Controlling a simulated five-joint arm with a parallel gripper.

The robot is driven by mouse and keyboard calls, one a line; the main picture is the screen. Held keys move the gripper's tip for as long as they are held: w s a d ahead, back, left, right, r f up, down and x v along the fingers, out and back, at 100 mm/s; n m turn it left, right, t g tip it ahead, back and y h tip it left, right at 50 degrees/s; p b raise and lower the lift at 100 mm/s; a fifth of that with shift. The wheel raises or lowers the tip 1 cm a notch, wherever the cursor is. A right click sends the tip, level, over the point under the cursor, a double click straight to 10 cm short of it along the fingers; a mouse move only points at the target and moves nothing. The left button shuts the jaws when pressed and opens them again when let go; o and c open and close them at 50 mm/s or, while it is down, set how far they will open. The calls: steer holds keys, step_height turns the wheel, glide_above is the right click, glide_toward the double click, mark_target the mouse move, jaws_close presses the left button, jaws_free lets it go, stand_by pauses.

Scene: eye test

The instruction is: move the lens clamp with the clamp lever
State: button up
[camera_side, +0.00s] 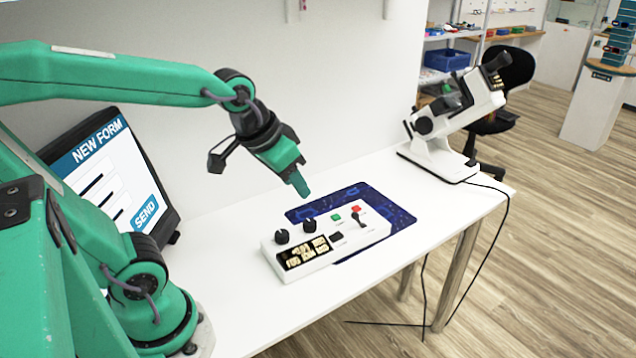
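A white lensmeter-like instrument (480,108) stands tilted on its base at the far right end of the table. A dark and greenish part (452,98) sits in its middle, and a round black knob (424,125) is on its near side. I cannot tell which part is the lens clamp or which is the clamp lever. My gripper (301,188) points down in the air above the table, well to the left of the instrument and apart from it. Its green tip shows as one narrow piece, so its opening is unclear. I see nothing held.
A white control box (345,250) with black knobs and colored buttons lies below my gripper, partly on a dark blue mat (395,212). A screen (105,175) reading "NEW FORM" and "SEND" stands at the left. The white table (430,215) is bare between mat and instrument. A cable hangs off the right edge.

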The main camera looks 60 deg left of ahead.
steer(key=w+a+f, duration=0.1)
steer(key=w+f, duration=0.3)
steer(key=w, duration=0.4)
steer(key=n, duration=0.1)
glide_toward(354, 213)
steer(key=shift+w+a+f+g, duration=0.15)
steer(key=shift+w+f+g, duration=0.25)
steer(key=shift+w+f, duration=0.45)
steer(key=shift+f, duration=0.2)
steer(key=shift+d+x, duration=0.2)
steer(key=shift+x, duration=3.55)
jaws_close()
